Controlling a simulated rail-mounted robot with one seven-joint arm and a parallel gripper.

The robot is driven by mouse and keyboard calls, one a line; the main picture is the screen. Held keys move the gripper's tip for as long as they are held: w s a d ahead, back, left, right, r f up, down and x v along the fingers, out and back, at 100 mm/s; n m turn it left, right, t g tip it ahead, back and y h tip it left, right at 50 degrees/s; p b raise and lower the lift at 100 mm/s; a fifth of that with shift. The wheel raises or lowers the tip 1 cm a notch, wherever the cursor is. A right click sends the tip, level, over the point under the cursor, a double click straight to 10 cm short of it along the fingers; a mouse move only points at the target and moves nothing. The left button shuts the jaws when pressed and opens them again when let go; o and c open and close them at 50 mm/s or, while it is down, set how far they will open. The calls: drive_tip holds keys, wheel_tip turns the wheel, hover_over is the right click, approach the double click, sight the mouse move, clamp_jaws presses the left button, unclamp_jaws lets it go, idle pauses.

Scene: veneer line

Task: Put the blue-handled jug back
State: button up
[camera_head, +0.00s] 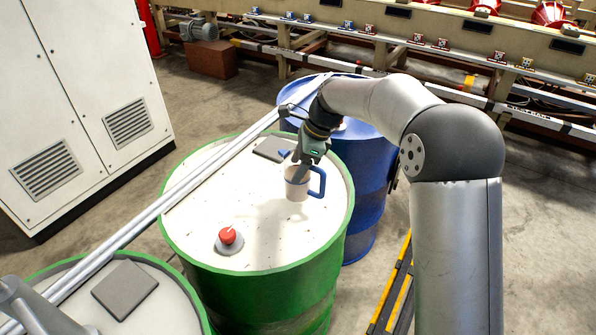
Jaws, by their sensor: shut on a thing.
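The jug (297,186) is pale with a blue handle (319,183) on its right side. It looks upright over the white top of the green drum (269,241). I cannot tell whether its base touches the top. My gripper (302,170) comes down from above and is shut on the jug at its rim. The fingertips are partly hidden by the gripper body and the jug.
A red button on a grey base (229,237) and a dark flat pad (271,149) are on the same drum top. Long pale rails (186,189) cross its left side. A blue drum (368,197) stands behind. A white cabinet (80,90) stands left.

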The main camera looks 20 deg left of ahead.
drive_tip(key=shift+w+a+f, duration=0.1)
drive_tip(key=shift+w+f, duration=0.05)
drive_tip(key=shift+f, duration=1.65)
drive_tip(key=shift+f, duration=0.15)
drive_tip(key=o, duration=1.4)
